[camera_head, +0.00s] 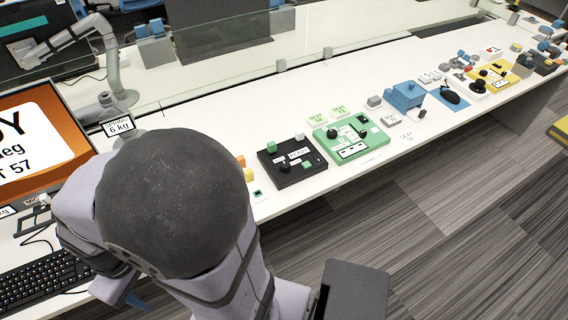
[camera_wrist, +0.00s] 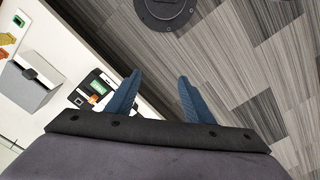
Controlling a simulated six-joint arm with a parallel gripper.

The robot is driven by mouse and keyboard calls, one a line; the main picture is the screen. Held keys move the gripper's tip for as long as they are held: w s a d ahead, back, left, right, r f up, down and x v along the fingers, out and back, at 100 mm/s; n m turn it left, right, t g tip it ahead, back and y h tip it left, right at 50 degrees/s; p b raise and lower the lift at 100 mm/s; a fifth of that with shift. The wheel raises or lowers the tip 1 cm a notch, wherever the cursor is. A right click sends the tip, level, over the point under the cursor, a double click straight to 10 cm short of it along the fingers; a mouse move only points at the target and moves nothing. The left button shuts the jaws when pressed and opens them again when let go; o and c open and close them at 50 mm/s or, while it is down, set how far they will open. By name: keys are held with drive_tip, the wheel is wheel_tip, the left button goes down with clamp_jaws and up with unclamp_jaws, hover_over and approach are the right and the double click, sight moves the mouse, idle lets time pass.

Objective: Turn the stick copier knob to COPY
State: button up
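A black control box (camera_head: 291,161) with a dark knob (camera_head: 285,168), a green block and white labels sits on the white bench in the head view. The lettering is too small to tell which is the stick copier or where a knob points. My gripper (camera_wrist: 159,76) has its two blue fingers spread with nothing between them, above the floor beside the bench edge. A black panel (camera_wrist: 97,88) with a green and an orange part lies beyond the left finger. My arm hides the bench's near part in the head view.
A monitor (camera_head: 35,140) and keyboard (camera_head: 40,280) are at left. A glass partition runs behind the bench. A blue box (camera_head: 406,95) and yellow panel (camera_head: 491,74) stand farther right. A grey box (camera_wrist: 28,80) shows in the wrist view. Open floor lies before the bench.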

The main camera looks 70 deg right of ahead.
drive_tip(key=s+d+f+m+g+y+b, duration=0.1)
drive_tip(key=s+d+f+m+b, duration=0.3)
drive_tip(key=d+f, duration=0.45)
drive_tip(key=s+d+f+m+g+y+b, duration=0.1)
drive_tip(key=s+d+f+m+b, duration=0.15)
drive_tip(key=d+f+m, duration=0.65)
drive_tip(key=s+d+n, duration=0.1)
drive_tip(key=d+n, duration=0.1)
drive_tip(key=d, duration=0.5)
drive_tip(key=s+d+n+h+b, duration=0.1)
drive_tip(key=s+d+n, duration=0.1)
drive_tip(key=d, duration=0.6)
drive_tip(key=s+d+n+h, duration=0.1)
drive_tip(key=d+n, duration=0.1)
drive_tip(key=d, duration=0.6)
drive_tip(key=shift+s, duration=0.4)
drive_tip(key=d+r+n+h, duration=0.1)
drive_tip(key=d+r+n, duration=0.3)
drive_tip(key=n, duration=0.4)
drive_tip(key=d+r+n+g+h, duration=0.1)
drive_tip(key=d+r+n+h, duration=0.1)
drive_tip(key=d+r+n, duration=0.2)
drive_tip(key=d+n, duration=0.3)
drive_tip(key=n, duration=0.1)
drive_tip(key=shift+d+n, duration=0.15)
drive_tip(key=shift+n, duration=0.15)
